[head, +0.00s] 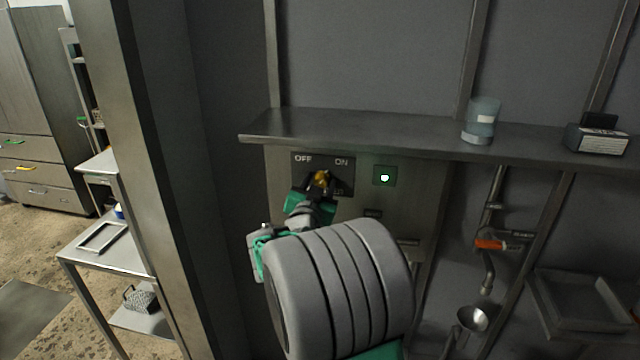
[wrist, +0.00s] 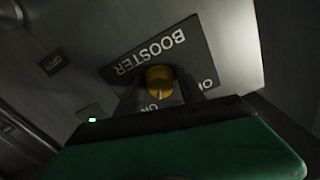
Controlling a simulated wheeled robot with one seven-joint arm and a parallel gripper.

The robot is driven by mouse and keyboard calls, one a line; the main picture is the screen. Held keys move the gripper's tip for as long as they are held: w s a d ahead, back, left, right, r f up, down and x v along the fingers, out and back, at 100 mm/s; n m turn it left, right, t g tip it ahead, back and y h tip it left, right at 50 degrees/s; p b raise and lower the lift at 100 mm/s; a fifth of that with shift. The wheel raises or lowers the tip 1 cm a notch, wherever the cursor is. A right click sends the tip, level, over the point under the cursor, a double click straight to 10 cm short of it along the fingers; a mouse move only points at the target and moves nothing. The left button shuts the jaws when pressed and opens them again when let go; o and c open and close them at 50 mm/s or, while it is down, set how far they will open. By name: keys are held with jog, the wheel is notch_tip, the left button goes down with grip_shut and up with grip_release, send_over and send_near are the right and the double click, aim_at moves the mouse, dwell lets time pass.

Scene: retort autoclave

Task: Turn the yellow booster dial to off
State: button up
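The yellow booster dial (head: 321,178) sits on a dark plate (head: 346,180) marked OFF at left and ON at right, on a grey wall panel. My gripper (head: 315,190) is right in front of it and covers part of it. In the wrist view the yellow dial (wrist: 159,80) shows between the two dark fingers of my gripper (wrist: 157,92), which stand apart on either side of it. I cannot tell whether the fingers touch it. The plate (wrist: 165,50) reads BOOSTER. The dial's exact pointing direction is unclear.
A lit green lamp (head: 385,177) is right of the dial plate. A metal shelf (head: 370,132) juts out just above, holding a bluish jar (head: 481,120) and a small box (head: 597,138). An orange-handled pipe valve (head: 489,244) is to the right. A metal post (head: 150,150) stands left.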

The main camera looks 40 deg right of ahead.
grip_shut()
jog(key=shift+n+b, duration=0.3)
dwell(0.3)
jog(key=n+b, duration=0.2)
jog(key=n, duration=0.2)
jog(key=shift+f+n, duration=0.1)
jog(key=shift+n, duration=0.2)
jog(key=n+b, duration=0.1)
jog(key=n, duration=0.2)
jog(key=shift+n+b, duration=0.35)
jog(key=shift+n, duration=1.55)
jog(key=shift+o, duration=1.2)
grip_release()
